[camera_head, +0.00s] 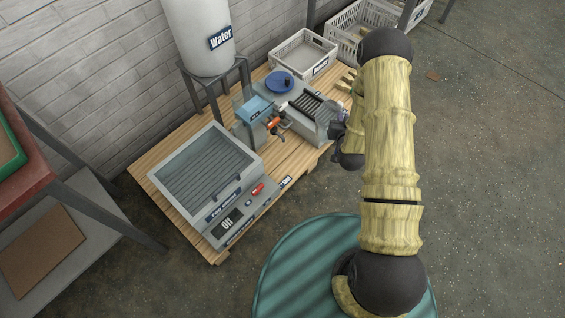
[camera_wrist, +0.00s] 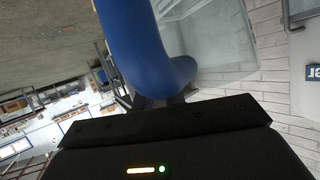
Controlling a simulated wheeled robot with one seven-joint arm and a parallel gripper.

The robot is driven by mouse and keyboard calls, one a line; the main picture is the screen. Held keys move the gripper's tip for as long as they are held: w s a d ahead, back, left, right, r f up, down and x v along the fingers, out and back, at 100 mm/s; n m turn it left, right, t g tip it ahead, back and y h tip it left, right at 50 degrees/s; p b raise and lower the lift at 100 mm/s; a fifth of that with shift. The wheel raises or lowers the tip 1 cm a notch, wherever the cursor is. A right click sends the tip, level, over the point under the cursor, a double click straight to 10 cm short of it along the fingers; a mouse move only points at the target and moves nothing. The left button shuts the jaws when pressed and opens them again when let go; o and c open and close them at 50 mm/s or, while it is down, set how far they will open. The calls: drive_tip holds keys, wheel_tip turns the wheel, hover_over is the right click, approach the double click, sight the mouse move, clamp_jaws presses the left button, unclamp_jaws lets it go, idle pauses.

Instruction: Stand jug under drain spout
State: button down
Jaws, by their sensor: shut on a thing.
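In the wrist view, a thick blue curved handle (camera_wrist: 150,50) runs down between the fingers of my gripper (camera_wrist: 160,100). Beside it is a clear, greyish see-through body (camera_wrist: 215,40), which looks like the jug. My gripper is shut on the blue handle. In the head view my gripper (camera_head: 338,131) is at the right end of the wooden table, partly hidden by my arm. A small pale bluish piece (camera_head: 343,112) shows next to it, perhaps part of the jug; the rest is hidden. I cannot make out the drain spout for certain.
The wooden table (camera_head: 150,165) carries a grey lidded basin (camera_head: 205,165) with an "Off" display, a press with orange handle (camera_head: 273,123), a ribbed tray (camera_head: 312,105), a blue dish (camera_head: 280,82) and a white crate (camera_head: 303,52). A water tank (camera_head: 200,35) stands behind.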

drive_tip(key=s+a+f+n+g+y+b, duration=0.1)
drive_tip(key=s+a+f+n+y+b, duration=0.1)
drive_tip(key=f, duration=0.5)
drive_tip(key=s+a+f+n+y+b, duration=0.2)
drive_tip(key=s+f+b, duration=0.3)
drive_tip(key=s+f, duration=0.1)
drive_tip(key=s+a+f+n+g+y+b, duration=0.1)
drive_tip(key=s+a+f+n+y+b, duration=0.1)
drive_tip(key=f, duration=0.6)
drive_tip(key=shift+s+a+g+y+b, duration=0.3)
drive_tip(key=shift+s+y+b, duration=0.2)
drive_tip(key=shift+s+b, duration=0.6)
drive_tip(key=shift+w, duration=0.25)
drive_tip(key=w+a+b, duration=0.7)
drive_tip(key=w+a, duration=0.1)
drive_tip(key=w, duration=0.6)
drive_tip(key=shift+a, duration=0.4)
drive_tip(key=shift+s, duration=0.1)
drive_tip(key=f+b, duration=0.1)
drive_tip(key=w+f+b, duration=0.1)
drive_tip(key=a+f+b, duration=0.1)
drive_tip(key=b, duration=0.1)
drive_tip(key=shift+w+f, duration=0.15)
drive_tip(key=shift+f, duration=0.1)
